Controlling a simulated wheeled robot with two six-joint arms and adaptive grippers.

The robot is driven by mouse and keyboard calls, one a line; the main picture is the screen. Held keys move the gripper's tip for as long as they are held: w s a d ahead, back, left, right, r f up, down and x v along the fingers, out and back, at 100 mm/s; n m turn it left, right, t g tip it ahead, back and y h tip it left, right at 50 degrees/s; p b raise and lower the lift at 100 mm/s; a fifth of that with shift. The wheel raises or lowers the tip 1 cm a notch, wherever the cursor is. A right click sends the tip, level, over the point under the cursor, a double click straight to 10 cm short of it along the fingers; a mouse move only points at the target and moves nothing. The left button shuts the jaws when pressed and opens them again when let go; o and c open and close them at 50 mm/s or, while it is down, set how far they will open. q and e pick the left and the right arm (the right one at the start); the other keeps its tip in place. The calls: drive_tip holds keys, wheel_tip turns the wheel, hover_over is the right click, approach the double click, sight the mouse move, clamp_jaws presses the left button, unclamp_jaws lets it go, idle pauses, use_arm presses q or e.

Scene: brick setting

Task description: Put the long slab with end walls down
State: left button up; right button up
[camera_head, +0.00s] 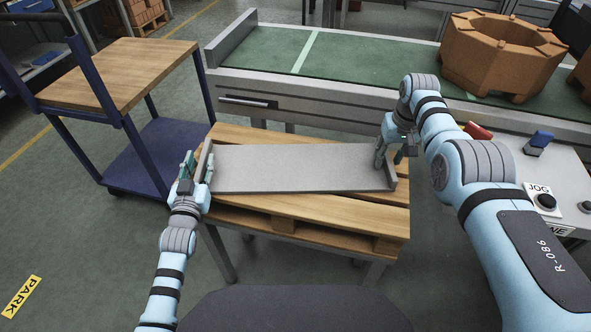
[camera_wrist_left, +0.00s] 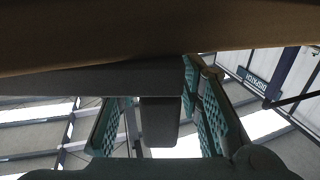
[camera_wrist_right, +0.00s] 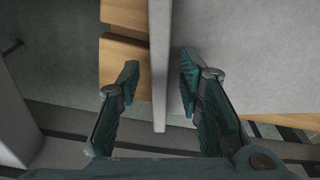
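The long grey slab (camera_head: 290,167) with upright end walls appears to lie flat on a wooden pallet (camera_head: 285,205). My left gripper (camera_head: 195,170) is at its left end wall. In the left wrist view, the open fingers (camera_wrist_left: 157,118) stand on either side of that grey wall (camera_wrist_left: 160,122), with gaps visible. My right gripper (camera_head: 389,150) is at the right end wall (camera_head: 391,178). In the right wrist view, the open fingers (camera_wrist_right: 160,90) straddle the wall (camera_wrist_right: 160,65), with clear gaps on both sides. The slab's underside is hidden.
A conveyor (camera_head: 360,65) with a green belt runs behind the pallet and carries an orange-brown ring-shaped block (camera_head: 500,55). A blue cart (camera_head: 150,150) with a wooden top stands at left. A control panel (camera_head: 545,175) with a JOG knob is at right, close to my right arm.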

use_arm(q)
drive_tip(key=s, duration=1.2)
use_arm(e)
wheel_tip(320, 180, up, 12)
drive_tip(key=s, duration=0.2)
use_arm(q)
drive_tip(key=shift+d, duration=0.1)
